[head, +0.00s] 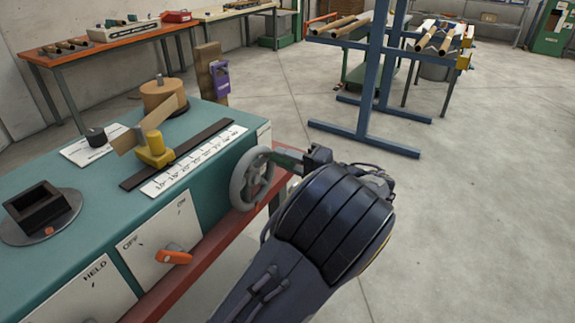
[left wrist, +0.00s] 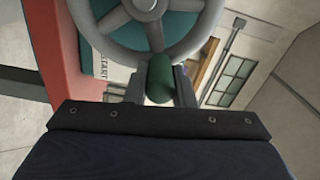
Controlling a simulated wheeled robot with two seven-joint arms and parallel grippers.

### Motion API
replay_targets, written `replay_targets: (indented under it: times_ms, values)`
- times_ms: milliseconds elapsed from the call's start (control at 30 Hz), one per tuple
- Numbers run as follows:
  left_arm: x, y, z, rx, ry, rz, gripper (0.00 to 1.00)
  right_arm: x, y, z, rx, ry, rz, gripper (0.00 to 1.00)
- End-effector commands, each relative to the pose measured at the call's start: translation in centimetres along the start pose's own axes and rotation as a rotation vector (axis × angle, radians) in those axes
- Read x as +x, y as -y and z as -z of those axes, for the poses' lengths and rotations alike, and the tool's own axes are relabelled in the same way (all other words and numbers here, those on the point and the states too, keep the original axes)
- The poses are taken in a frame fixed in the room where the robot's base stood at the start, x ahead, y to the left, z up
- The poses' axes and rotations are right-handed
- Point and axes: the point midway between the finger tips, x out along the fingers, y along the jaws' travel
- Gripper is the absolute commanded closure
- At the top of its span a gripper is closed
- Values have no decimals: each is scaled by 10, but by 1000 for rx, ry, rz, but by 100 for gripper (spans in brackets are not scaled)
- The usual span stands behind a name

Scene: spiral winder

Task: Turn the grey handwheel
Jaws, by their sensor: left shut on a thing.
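The grey handwheel (head: 252,178) is mounted upright on the right end of the teal machine cabinet (head: 217,170). It also shows at the top of the left wrist view (left wrist: 190,45), with its hub and spokes. A green handle (left wrist: 160,80) projects from the wheel's rim. My left gripper (head: 287,160) reaches the wheel from the right, and its two fingers stand on either side of the handle in the left wrist view (left wrist: 160,88). It is shut on the green handle. In the head view the fingers partly cover the handle. My right gripper is not in view.
On the cabinet top are a yellow piece (head: 155,152), a white scale strip (head: 193,161), a cardboard roll (head: 163,95) and a black block (head: 38,208). An orange switch (head: 173,257) is on the front. A blue rack (head: 367,85) stands behind; open floor lies right.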

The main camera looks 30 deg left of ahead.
Motion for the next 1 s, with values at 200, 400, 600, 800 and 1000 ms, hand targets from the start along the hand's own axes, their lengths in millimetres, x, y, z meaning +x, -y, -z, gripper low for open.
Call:
replay_targets:
  times_ms: [200, 400, 600, 800, 1000]
  values:
    - [0, 1, -1, -32, -1, -1, 100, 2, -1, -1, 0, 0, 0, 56]
    - [0, 2, -1, -35, -1, -1, 100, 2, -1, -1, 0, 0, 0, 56]
    - [-1, 2, -1, -34, -1, -1, 76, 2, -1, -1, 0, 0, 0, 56]
    - [0, 2, -1, -34, -1, -1, 56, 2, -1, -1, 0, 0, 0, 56]
    - [0, 2, -1, -34, -1, 0, 56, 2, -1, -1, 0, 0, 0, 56]
